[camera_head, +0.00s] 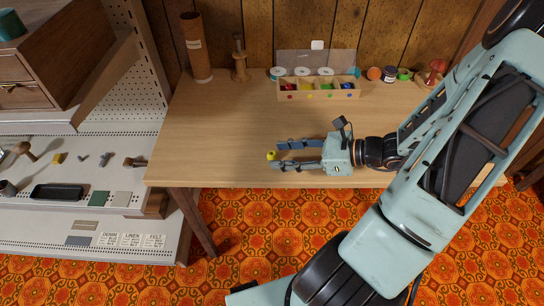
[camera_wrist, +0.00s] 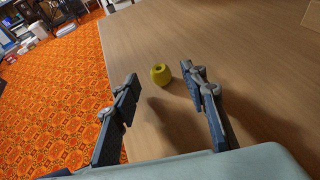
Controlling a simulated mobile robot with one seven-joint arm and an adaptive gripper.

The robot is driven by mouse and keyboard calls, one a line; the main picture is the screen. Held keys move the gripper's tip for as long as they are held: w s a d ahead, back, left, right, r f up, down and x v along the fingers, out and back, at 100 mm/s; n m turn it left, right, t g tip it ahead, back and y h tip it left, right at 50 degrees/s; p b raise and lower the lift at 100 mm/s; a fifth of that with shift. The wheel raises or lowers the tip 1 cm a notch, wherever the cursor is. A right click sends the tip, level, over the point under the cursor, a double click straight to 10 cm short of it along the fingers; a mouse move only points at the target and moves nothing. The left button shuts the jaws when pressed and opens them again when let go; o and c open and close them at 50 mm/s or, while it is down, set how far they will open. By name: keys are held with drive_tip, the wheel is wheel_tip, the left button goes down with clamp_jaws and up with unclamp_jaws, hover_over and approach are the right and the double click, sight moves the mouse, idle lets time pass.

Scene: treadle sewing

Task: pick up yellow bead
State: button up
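The yellow bead (camera_head: 271,155) is a small round bead near the front edge of the wooden table (camera_head: 220,130). In the wrist view the bead (camera_wrist: 161,74) shows a dark hole in its top and sits on the bare wood, just beyond the fingertips and between their lines. My gripper (camera_head: 278,155) is low over the table and points left toward the bead. In the wrist view its two fingers (camera_wrist: 162,80) are spread wide with nothing between them. I cannot tell the exact gap between fingertips and bead.
A wooden sorting box (camera_head: 318,94) with coloured compartments stands at the back of the table. A cardboard tube (camera_head: 196,48), a wooden spindle (camera_head: 240,60) and small jars (camera_head: 389,74) stand along the back. A shelf unit (camera_head: 70,150) is to the left. The table's middle is clear.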

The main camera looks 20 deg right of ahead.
drive_tip(key=shift+x, duration=0.9)
drive_tip(key=shift+c, duration=0.3)
drive_tip(key=c, duration=0.8)
drive_tip(key=shift+o, duration=0.2)
